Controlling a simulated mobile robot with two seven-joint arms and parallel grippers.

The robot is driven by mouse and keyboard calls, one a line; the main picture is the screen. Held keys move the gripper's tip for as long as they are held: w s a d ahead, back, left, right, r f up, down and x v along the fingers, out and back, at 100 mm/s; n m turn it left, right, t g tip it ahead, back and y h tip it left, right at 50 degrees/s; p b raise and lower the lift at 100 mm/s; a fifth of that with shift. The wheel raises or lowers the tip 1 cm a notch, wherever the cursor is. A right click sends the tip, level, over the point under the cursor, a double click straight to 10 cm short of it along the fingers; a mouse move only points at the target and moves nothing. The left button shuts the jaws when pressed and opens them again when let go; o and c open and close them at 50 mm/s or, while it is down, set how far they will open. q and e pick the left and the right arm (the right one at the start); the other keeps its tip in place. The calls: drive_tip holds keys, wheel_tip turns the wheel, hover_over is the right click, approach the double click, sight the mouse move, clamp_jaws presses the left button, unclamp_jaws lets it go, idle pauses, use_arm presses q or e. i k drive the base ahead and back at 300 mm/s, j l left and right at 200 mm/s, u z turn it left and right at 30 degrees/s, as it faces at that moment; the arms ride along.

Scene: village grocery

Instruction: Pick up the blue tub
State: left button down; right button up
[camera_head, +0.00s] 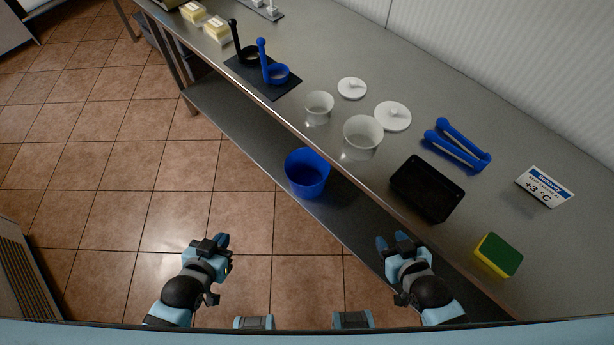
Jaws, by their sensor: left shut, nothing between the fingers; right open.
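The blue tub (307,177) is an open, round, empty-looking container. It stands upright on the lower shelf of the steel counter, near that shelf's front edge. My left gripper (222,240) is to the lower left of the tub, over the tiled floor, shut and empty. My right gripper (395,241) is to the lower right of the tub, by the lower shelf, open and empty. Neither gripper touches the tub.
The steel counter top (330,62) overhangs the lower shelf (228,104).

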sight(307, 173)
drive_tip(key=j+z, duration=0.15)
drive_tip(key=z, duration=0.25)
drive_tip(key=i+j+z, duration=0.1)
drive_tip(key=z, duration=0.35)
drive_tip(key=j+z, duration=0.25)
drive_tip(key=j, duration=0.3)
drive_tip(key=j+z, duration=0.25)
drive_tip(key=j, duration=0.25)
drive_tip(key=j+z, duration=0.1)
drive_tip(key=j, duration=0.45)
drive_tip(key=k+j, duration=0.15)
drive_tip(key=j, duration=0.35)
drive_tip(key=i+j, duration=0.35)
drive_tip(key=j+z, duration=0.05)
drive_tip(key=j, duration=0.05)
